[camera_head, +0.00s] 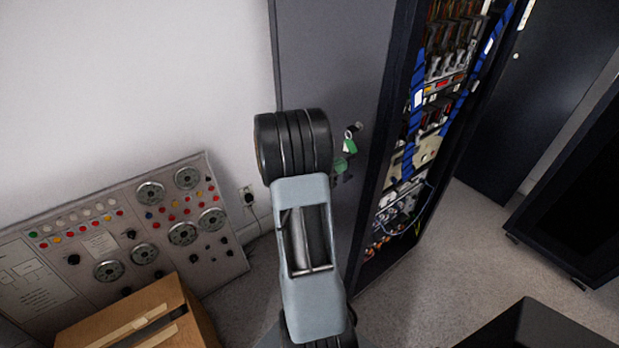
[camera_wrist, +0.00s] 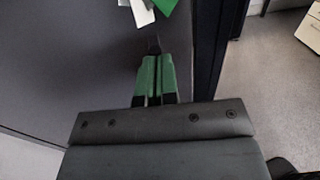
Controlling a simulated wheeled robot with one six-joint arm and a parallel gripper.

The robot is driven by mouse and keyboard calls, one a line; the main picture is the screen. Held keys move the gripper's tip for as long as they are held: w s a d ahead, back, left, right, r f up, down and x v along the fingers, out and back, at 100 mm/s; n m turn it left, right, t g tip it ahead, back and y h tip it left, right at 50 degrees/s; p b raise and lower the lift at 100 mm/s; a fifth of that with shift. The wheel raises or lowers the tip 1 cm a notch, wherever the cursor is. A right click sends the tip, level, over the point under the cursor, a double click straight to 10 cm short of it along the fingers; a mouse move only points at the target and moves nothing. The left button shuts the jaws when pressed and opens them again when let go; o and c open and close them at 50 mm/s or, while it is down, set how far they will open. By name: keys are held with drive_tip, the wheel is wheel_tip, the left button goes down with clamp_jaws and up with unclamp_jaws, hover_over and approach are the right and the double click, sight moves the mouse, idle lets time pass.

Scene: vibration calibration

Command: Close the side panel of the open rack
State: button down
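The open rack shows its wiring and blue cable bundles (camera_head: 430,110) in the head view. A grey panel (camera_head: 335,55) stands at its left, joined to the rack's dark edge; I take it as the side panel. A key with a green tag (camera_head: 350,146) hangs on the panel's face. In the wrist view, my gripper's green fingers (camera_wrist: 154,62) are close together, pointing at the dark panel (camera_wrist: 60,60). A small dark piece shows just beyond the tips; I cannot tell whether they touch it. Green and white tags (camera_wrist: 150,10) hang beyond.
A control board with dials (camera_head: 150,255) leans on the wall at left, with a cardboard box (camera_head: 130,320) before it. Dark cabinets (camera_head: 575,200) stand at right. Carpeted floor (camera_head: 450,260) is clear between the rack and these cabinets.

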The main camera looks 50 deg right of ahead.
drive_tip(key=s+b+v, duration=0.1)
drive_tip(key=v, duration=1.3)
drive_tip(key=shift+a, duration=0.15)
drive_tip(key=shift+s, duration=0.1)
drive_tip(key=s+a+f+m+y, duration=0.4)
drive_tip(key=a+f+m+y, duration=0.3)
drive_tip(key=a+m+y, duration=0.25)
drive_tip(key=w+a+r+m+t+y, duration=0.1)
drive_tip(key=a+r+m+t+y, duration=0.1)
drive_tip(key=a, duration=0.6)
drive_tip(key=w+a+r+m+t+y, duration=0.1)
drive_tip(key=a+r+m+t+y, duration=0.1)
drive_tip(key=a+r+t+y, duration=0.3)
drive_tip(key=a+r+t, duration=0.2)
drive_tip(key=a+t, duration=0.1)
drive_tip(key=shift+w+a+r, duration=0.15)
drive_tip(key=shift+w, duration=0.15)
drive_tip(key=shift+y, duration=0.25)
